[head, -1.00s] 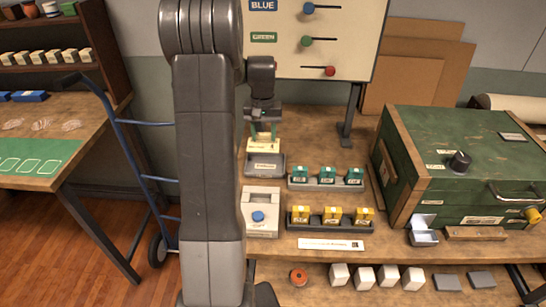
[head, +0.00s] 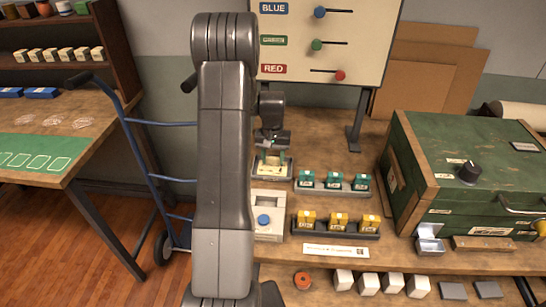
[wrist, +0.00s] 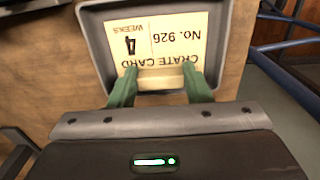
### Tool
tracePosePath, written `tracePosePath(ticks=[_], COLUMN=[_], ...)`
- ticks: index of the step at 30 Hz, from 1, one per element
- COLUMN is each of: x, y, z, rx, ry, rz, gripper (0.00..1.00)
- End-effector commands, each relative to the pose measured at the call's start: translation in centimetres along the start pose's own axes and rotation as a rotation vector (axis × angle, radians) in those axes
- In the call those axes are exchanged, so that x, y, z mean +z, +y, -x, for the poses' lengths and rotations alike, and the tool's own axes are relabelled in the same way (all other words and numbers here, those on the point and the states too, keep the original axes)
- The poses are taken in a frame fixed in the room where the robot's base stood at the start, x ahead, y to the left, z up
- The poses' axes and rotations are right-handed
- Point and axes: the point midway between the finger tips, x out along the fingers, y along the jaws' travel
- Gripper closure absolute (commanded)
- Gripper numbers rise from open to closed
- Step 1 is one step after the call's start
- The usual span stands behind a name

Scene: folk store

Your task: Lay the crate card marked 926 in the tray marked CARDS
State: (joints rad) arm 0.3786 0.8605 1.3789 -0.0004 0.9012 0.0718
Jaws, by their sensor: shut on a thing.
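The cream crate card (wrist: 158,42) reads "CRATE CARD No. 926" and "4 WEEKS", upside down in the wrist view. My gripper (wrist: 160,82) has its green fingers shut on the raised bar at the card's near edge. The card is within the rim of the grey tray (wrist: 92,42) in that view; I cannot tell whether it touches the tray floor. In the head view my gripper (head: 272,147) is low over the tray (head: 268,178), with the card (head: 270,160) at it. The tray's label is not readable here.
A white box with a blue button (head: 264,219) stands in front of the tray. Racks of green blocks (head: 333,181) and yellow blocks (head: 337,219) stand to its right. A large green chest (head: 463,165) is further right, and a blue hand truck (head: 160,180) is left.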

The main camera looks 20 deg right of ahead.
Motion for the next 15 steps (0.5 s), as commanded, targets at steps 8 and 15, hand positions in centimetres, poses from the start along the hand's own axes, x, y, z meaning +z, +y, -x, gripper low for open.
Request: tracePosePath(ticks=[8, 15], x=[-0.01, 0.0], y=[0.0, 0.0], z=[-0.29, -0.22], rx=[0.0, 0.0], ry=[0.0, 0.0], rz=[0.0, 0.0], gripper=[0.52, 0.34])
